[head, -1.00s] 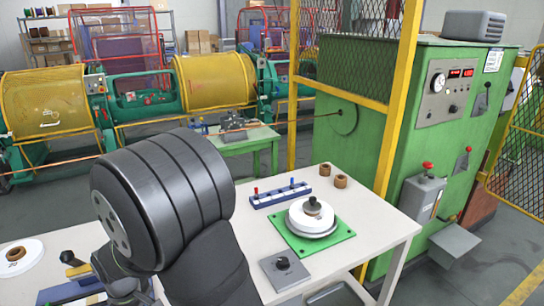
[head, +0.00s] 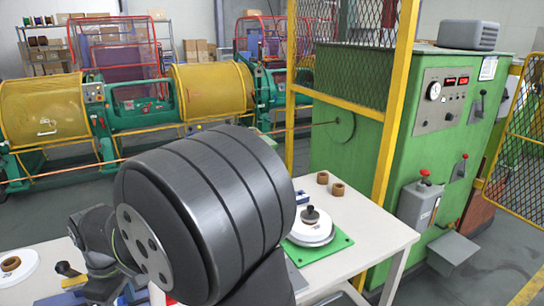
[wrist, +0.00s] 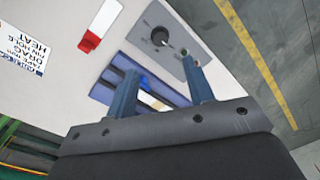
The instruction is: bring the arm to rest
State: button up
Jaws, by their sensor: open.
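My gripper (wrist: 160,66) is open in the wrist view, its two blue-grey fingers apart with nothing between them. Beyond the fingers, a blue rack (wrist: 120,65) on the white table is partly hidden by them. A grey plate with a black knob (wrist: 158,36) lies past the fingertips. In the head view my dark arm fills the lower middle and bends down to the left; I cannot make out the fingertips there.
The white table (head: 376,232) bears a green plate (head: 340,241) with a white disc (head: 312,233) and two brown rings (head: 322,178). A yellow post (head: 397,130) and green cabinet (head: 350,160) stand behind it. A red-ended object (wrist: 90,41) and printed card (wrist: 24,45) lie on the table.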

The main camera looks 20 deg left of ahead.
notch_tip(320, 180, up, 6)
jog(key=f, duration=1.7)
jog(key=shift+s+d+f, duration=0.1)
jog(key=shift+s, duration=0.1)
jog(key=shift+m, duration=0.3)
jog(key=m, duration=0.5)
jog(key=shift+m, duration=0.3)
jog(key=m, duration=0.6)
jog(key=shift+r, duration=0.65)
jog(key=shift+f, duration=0.15)
